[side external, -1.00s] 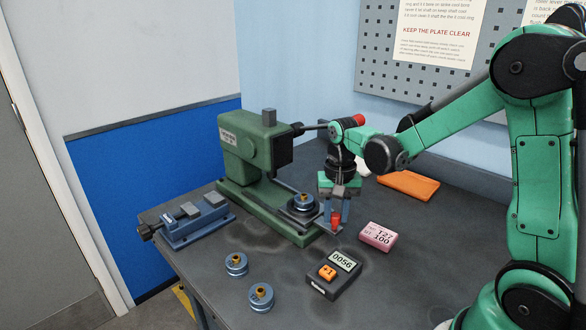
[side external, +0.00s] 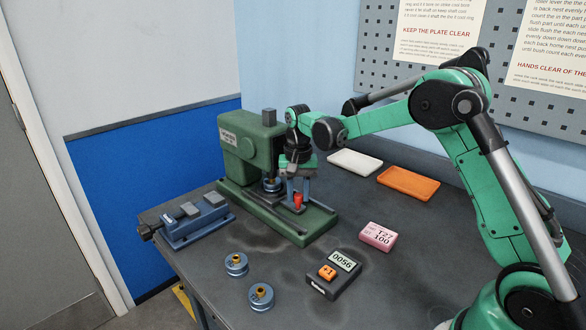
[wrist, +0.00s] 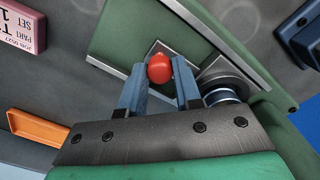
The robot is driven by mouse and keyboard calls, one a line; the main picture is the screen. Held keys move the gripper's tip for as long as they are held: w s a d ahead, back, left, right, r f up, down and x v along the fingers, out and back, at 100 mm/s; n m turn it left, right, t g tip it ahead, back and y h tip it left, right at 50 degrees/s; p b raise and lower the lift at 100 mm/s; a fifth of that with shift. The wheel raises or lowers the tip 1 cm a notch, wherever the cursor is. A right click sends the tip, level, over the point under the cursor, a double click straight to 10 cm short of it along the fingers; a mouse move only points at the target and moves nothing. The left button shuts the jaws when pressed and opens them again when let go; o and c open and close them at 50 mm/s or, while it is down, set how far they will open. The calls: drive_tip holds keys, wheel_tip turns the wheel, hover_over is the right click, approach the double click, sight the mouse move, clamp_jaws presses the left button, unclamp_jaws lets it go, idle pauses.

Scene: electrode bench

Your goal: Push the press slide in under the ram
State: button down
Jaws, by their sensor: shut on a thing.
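The green press (side external: 239,150) stands at the back of the bench. Its slide carries a blue round holder (side external: 271,185), now at the foot of the dark ram head; it shows partly behind my fingers in the wrist view (wrist: 222,96). The red knob (side external: 298,203) stands at the slide's outer end, and in the wrist view the knob (wrist: 159,69) sits between my fingertips. My gripper (side external: 298,194) points down over the rails, shut on the red knob. My wrist hides part of the ram and the press lever.
A pink block (side external: 377,236) is to the right. A blue vise (side external: 196,218) stands left. White (side external: 354,162) and orange (side external: 408,183) trays lie behind.

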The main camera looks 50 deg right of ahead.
drive_tip(key=shift+w, duration=0.25)
drive_tip(key=c, duration=0.6)
unclamp_jaws()
drive_tip(key=shift+r, duration=2.8)
drive_tip(key=shift+s, duration=0.1)
